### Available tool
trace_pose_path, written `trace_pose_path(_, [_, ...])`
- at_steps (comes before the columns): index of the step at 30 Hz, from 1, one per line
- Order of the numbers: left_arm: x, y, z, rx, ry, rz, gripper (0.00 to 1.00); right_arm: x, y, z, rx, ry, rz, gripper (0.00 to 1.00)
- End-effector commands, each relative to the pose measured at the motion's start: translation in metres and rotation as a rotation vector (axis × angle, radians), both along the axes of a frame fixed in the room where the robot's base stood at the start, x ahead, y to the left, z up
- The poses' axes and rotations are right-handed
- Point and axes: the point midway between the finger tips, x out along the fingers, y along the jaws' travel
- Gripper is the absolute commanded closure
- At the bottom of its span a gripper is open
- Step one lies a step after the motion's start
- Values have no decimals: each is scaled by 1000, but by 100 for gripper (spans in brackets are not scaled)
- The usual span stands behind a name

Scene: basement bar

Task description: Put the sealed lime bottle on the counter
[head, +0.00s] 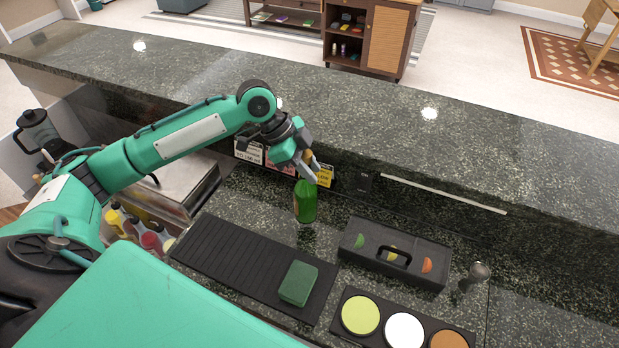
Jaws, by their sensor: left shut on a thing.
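A green bottle (305,203) is upright at the lower back counter (330,236), just behind the black ribbed mat. My left gripper (309,174) is shut on the bottle's top from above. The bottle's neck is mostly hidden by the fingers. I cannot tell whether the bottle's base touches the surface or is a little above it. The raised bar counter (400,125) of dark speckled stone runs behind it, and its top is mostly bare. My right gripper is not in view.
The black ribbed mat (232,262) holds a green sponge-like block (298,283). A black caddy with a handle (394,252), a tray with three round discs (382,326) and a metal jigger-like piece (475,274) stand to the right. Small signs (250,150) line the ledge; colourful bottles (135,228) stand left.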

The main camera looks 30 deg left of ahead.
Motion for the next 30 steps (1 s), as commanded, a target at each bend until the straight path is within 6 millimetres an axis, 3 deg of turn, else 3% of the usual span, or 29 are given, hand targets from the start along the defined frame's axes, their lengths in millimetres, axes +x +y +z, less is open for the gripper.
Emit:
trace_pose_path(5, [0,-1,-9,-1,0,-1,100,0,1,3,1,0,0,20])
trace_pose_path(13, [0,0,-44,-1,0,1,100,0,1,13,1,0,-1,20])
trace_pose_path(24, [0,0,-50,0,-2,-1,100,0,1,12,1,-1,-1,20])
trace_pose_path(25, [0,0,-51,0,-1,-1,71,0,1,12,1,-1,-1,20])
trace_pose_path(27, [0,0,-51,0,-1,-1,58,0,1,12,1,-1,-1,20])
trace_pose_path(30, [0,0,-51,0,-1,-1,55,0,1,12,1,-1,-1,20])
